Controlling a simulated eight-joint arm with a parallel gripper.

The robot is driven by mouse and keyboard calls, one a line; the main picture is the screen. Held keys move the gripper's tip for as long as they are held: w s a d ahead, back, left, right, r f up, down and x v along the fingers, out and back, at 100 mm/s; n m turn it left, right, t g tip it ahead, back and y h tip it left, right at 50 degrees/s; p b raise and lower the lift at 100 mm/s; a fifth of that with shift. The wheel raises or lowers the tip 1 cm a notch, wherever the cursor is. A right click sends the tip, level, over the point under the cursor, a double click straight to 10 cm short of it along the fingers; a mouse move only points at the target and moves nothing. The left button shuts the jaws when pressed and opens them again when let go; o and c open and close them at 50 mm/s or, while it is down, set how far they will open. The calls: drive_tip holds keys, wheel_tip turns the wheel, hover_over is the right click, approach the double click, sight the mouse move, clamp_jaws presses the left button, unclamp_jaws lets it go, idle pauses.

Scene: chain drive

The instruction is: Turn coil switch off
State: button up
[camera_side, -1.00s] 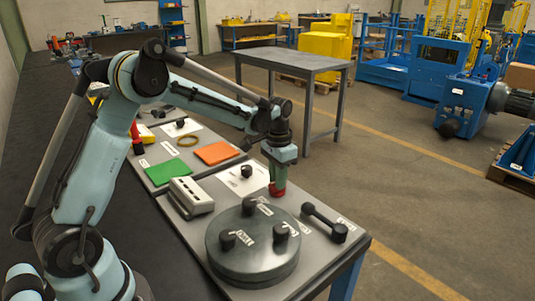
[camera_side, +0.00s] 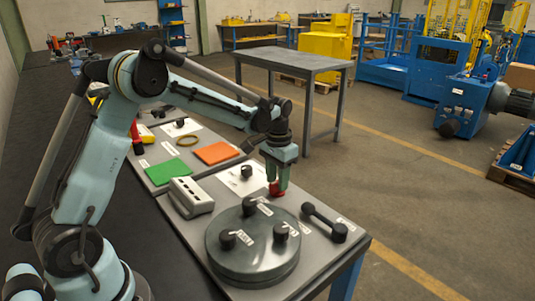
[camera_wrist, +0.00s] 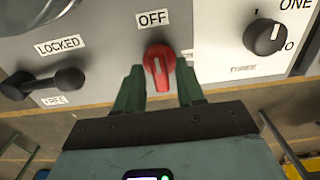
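A red rotary knob (camera_wrist: 159,66) sits on the grey panel under an OFF label (camera_wrist: 153,18) in the wrist view. It carries a pale pointer mark, and any label on its near side is hidden. The red knob also shows in the side view (camera_side: 274,189), partly covered by the fingers. My gripper (camera_wrist: 159,85) is open, with one green finger on each side of the knob. I see gaps between the fingers and the knob. In the side view my gripper (camera_side: 277,182) points down over the knob. I cannot tell whether either finger touches the panel.
A black knob (camera_wrist: 264,37) on a white plate stands to the right. A black lever (camera_wrist: 42,84) between LOCKED and FREE labels lies to the left. A round grey cover (camera_side: 253,248) with several black knobs and a grey box (camera_side: 191,197) stand nearby on the bench.

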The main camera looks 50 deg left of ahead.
sight(277, 182)
drive_tip(key=shift+o, duration=0.3)
drive_tip(key=shift+r, duration=0.1)
wheel_tip(277, 182, up, 12)
idle(0.5)
drive_tip(key=s+d+t, duration=0.1)
drive_tip(key=s+d, duration=0.1)
drive_tip(key=s, duration=0.2)
drive_tip(key=s+d+t, duration=0.2)
drive_tip(key=s, duration=0.2)
drive_tip(key=s+d+r+t, duration=0.1)
drive_tip(key=s+d+t, duration=0.1)
drive_tip(key=s, duration=0.3)
drive_tip(key=s+f, duration=0.1)
drive_tip(key=s+d+f+t, duration=0.1)
drive_tip(key=s, duration=0.1)
drive_tip(key=s+f+t, duration=0.1)
drive_tip(key=shift+s+d+f, duration=0.25)
drive_tip(key=shift+f, duration=0.1)
